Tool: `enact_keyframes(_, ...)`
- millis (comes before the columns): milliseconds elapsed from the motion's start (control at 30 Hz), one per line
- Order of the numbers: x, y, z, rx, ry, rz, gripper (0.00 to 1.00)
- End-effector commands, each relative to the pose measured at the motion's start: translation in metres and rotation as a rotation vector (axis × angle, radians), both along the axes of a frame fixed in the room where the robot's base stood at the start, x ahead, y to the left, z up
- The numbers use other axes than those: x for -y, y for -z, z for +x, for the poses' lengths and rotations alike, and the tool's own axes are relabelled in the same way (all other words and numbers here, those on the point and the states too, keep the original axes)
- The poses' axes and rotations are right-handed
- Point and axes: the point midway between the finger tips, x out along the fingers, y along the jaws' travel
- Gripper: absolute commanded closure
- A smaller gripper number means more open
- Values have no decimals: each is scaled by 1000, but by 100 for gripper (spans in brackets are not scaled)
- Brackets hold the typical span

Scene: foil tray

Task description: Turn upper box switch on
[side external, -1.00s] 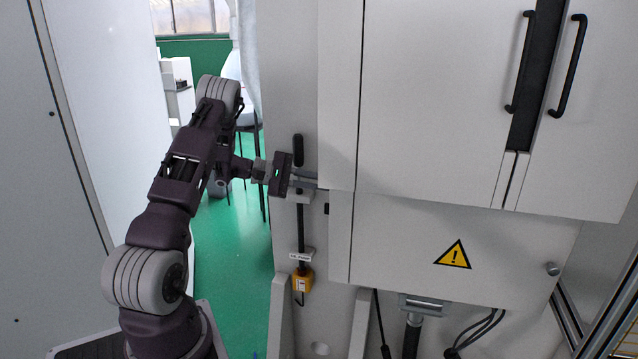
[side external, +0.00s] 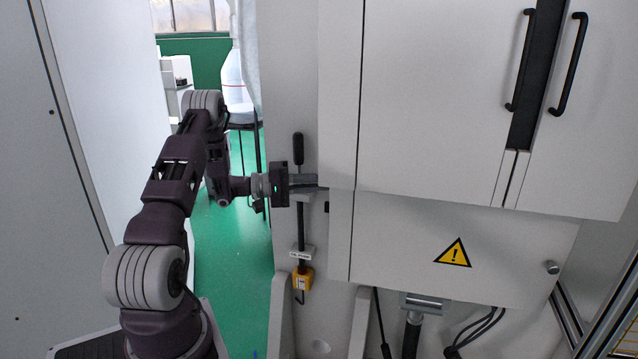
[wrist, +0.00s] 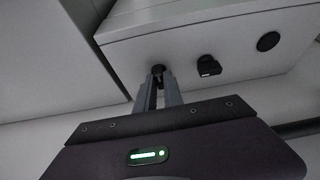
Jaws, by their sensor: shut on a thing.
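My gripper shows in the wrist view (wrist: 158,92), with its two grey fingers close together at a small black knob (wrist: 157,69). The knob is on a face of a light grey box (wrist: 230,48), and the fingertips are shut on it, hiding most of it. A second black switch (wrist: 207,66) sticks out of the same face to the right, apart from the fingers. In the side external view my gripper (side external: 312,182) points right, at the lower left edge of the upper cabinet (side external: 335,110). The knob is hidden there.
A round black part (wrist: 268,41) sits further right on the box face. A black upright handle (side external: 298,150) stands close behind my gripper, above a yellow tag block (side external: 302,278). A lower panel with a warning triangle (side external: 453,254) is below the cabinet. Open floor (side external: 235,270) lies left.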

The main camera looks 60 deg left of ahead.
Motion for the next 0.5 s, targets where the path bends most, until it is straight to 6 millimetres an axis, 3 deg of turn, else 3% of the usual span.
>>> enact_keyframes(500, 0, 0, 0, 33, 2, 32, 100)
